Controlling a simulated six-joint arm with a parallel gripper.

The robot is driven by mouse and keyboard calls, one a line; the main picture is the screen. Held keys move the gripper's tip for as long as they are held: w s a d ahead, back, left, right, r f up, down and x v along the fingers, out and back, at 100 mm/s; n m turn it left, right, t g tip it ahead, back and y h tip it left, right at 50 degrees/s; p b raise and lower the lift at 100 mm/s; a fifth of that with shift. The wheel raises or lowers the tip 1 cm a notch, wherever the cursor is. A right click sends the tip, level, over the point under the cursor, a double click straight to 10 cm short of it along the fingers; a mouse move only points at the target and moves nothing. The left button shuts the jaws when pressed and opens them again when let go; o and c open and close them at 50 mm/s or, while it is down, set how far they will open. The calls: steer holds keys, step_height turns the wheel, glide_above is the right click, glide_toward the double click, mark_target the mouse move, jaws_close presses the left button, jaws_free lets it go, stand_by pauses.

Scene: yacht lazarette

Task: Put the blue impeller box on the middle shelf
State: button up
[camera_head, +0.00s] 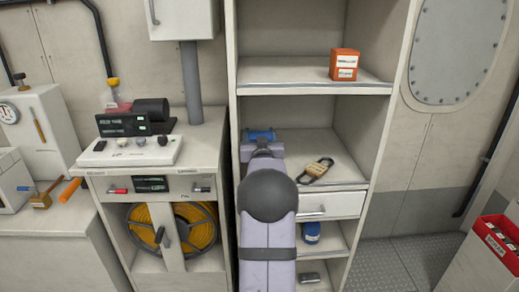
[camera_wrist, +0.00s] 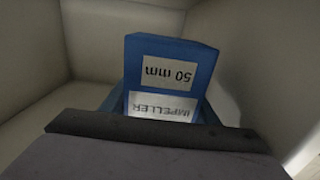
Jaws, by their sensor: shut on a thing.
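The blue impeller box (camera_wrist: 172,62) fills the middle of the wrist view, with one label reading "50 mm" and another reading "IMPELLER", both upside down. My gripper (camera_wrist: 155,115) is shut on it, and the dark gripper body hides the box's near part. In the head view my gripper (camera_head: 260,145) is inside the middle compartment at its left side, with a bit of the blue box (camera_head: 259,135) showing beyond it. The middle shelf (camera_head: 347,177) is a pale board above a drawer. I cannot tell whether the box touches the shelf.
A black looped item with a tan label (camera_head: 317,170) lies on the middle shelf to the right of my gripper. An orange box (camera_head: 344,64) stands on the shelf above. A blue can (camera_head: 311,232) sits below the drawer. The compartment's side walls are close to my gripper.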

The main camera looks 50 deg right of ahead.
steer(key=shift+w+d+f, duration=0.1)
steer(key=shift+d+f, duration=0.05)
steer(key=shift+f, duration=1.4)
step_height(320, 180, down, 3)
steer(key=shift+f+p, duration=0.1)
steer(key=shift+p, duration=0.2)
steer(key=shift+w+d+f, duration=0.1)
steer(key=shift+w+f, duration=0.05)
steer(key=shift+f, duration=0.1)
steer(key=shift+f, duration=0.15)
steer(key=shift+f, duration=0.1)
steer(key=o, duration=1.1)
